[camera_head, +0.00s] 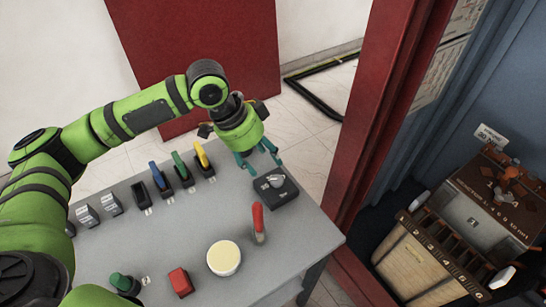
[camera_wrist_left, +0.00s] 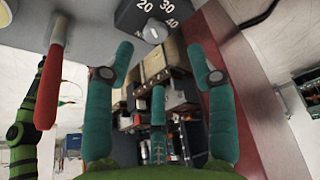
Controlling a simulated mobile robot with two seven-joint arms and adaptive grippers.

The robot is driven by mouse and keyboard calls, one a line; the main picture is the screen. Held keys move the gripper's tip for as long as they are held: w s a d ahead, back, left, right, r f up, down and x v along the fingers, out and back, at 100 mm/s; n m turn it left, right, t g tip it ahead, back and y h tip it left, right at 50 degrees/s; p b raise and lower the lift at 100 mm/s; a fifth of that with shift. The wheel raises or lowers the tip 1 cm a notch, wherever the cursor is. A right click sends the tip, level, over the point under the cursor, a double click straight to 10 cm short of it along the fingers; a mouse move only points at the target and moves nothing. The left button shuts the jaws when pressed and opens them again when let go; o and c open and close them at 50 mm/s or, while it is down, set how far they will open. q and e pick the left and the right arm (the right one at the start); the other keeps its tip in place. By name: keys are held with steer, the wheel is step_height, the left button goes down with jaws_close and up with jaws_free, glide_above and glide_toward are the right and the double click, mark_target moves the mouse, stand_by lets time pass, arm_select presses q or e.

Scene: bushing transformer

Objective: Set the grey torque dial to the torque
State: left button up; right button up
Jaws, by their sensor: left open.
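The torque dial is a light grey knob (camera_head: 275,181) on a dark box (camera_head: 262,194) at the table's right edge. In the left wrist view the knob (camera_wrist_left: 155,31) is at the top, and the box (camera_wrist_left: 128,14) shows the numbers 20, 30 and 40. My left gripper (camera_head: 259,160) is open and empty, its teal fingers just beyond and above the box, apart from the knob. In the wrist view the fingers (camera_wrist_left: 163,62) spread below the knob. Which number the knob points to is unclear. My right gripper is out of view.
On the grey table (camera_head: 320,235) are a red-handled tool (camera_head: 258,222), a round cream-topped tub (camera_head: 224,258), a red block (camera_head: 181,282), a green knob (camera_head: 122,282) and several coloured-handled holders (camera_head: 182,172). A red frame post (camera_head: 375,130) stands right of the table.

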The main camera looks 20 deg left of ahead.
mark_target(276, 180)
arm_select(q)
steer(key=shift+s+x, duration=0.15)
steer(key=shift+x, duration=1.7)
steer(key=shift+s+x, duration=0.2)
steer(key=shift+x, duration=1.7)
jaws_close()
